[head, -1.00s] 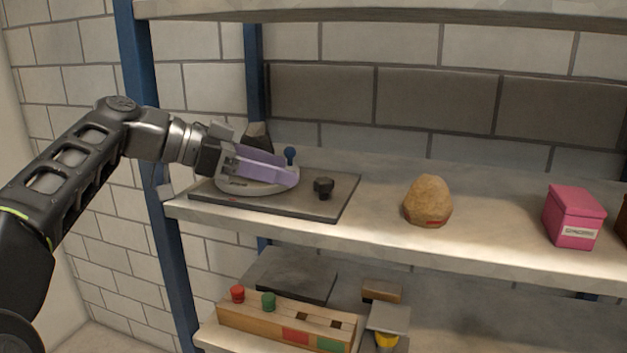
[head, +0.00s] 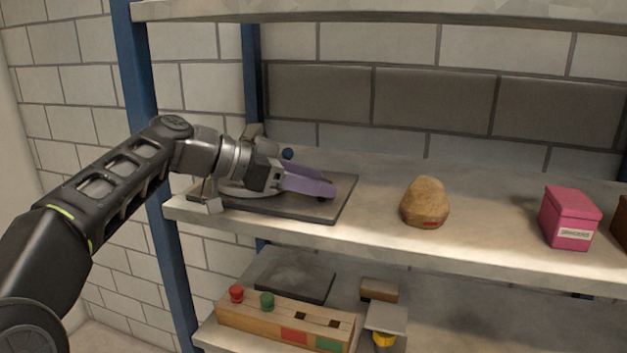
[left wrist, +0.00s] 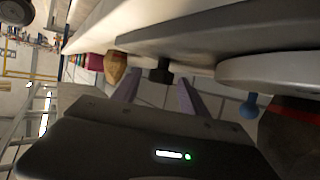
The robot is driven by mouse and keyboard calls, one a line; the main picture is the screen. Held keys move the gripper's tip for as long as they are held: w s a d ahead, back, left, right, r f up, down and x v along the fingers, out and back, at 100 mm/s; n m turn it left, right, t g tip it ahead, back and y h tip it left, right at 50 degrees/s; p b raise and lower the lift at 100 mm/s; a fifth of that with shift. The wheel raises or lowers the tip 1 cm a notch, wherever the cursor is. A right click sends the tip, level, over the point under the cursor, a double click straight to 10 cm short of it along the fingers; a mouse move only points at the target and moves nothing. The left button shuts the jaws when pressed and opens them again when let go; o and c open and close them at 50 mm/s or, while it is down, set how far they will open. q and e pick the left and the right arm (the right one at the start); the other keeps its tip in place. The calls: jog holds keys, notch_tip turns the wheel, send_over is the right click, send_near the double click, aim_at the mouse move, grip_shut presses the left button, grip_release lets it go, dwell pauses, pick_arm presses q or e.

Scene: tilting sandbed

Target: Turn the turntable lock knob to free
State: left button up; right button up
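The turntable is a pale disc (head: 238,190) on a dark base plate (head: 346,192) at the left of the middle shelf; it also shows in the left wrist view (left wrist: 285,70). The black lock knob (left wrist: 161,74) stands on the plate; in the head view my fingers hide nearly all of it. My left gripper (head: 318,187) has purple fingers and reaches over the plate at the knob. In the left wrist view its fingers (left wrist: 160,95) are apart, with the knob in line between their tips; contact is not clear. A blue ball-topped handle (head: 287,154) shows behind the gripper. My right gripper is out of view.
A tan rock (head: 425,203) and a pink box (head: 570,218) stand to the right on the same shelf. A blue post (head: 146,130) rises close to my left arm. The lower shelf holds a wooden block with red and green pegs (head: 284,322).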

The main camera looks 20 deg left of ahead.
pick_arm(q)
grip_shut()
dwell(0.3)
